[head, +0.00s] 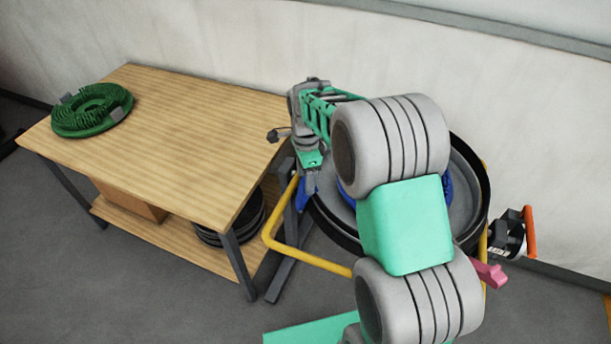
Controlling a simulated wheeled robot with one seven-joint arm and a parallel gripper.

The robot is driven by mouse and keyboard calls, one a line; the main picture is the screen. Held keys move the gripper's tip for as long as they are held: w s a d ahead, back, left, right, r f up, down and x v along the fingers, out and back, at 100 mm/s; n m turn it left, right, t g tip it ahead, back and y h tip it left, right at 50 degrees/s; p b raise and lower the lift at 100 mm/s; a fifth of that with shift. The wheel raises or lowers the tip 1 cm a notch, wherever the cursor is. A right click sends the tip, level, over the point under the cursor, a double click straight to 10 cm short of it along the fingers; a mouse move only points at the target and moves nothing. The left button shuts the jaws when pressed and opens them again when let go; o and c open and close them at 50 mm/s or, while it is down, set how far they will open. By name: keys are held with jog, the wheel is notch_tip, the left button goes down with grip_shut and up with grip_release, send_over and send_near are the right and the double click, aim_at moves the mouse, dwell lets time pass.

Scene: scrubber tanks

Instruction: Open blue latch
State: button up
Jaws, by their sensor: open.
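The blue latch (303,197) is at the left side of the round black-rimmed scrubber tank (335,231), by the yellow tube frame. My gripper (312,184) points down right at the latch, its fingers overlapping the latch's upper part in the head view. The jaws are open. I cannot tell whether the fingers touch the latch or straddle it. My arm hides much of the tank's middle and part of its rim.
A yellow tube frame (318,262) surrounds the tank. A pink latch (490,274) and an orange handle (530,232) are at its right. A wooden table (165,125) with a green round brush (92,110) stands left. A wall runs behind.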

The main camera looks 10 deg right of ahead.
jog(key=shift+f, duration=0.25)
jog(key=shift+c, duration=0.5)
grip_shut()
jog(key=shift+r, duration=0.1)
dwell(0.7)
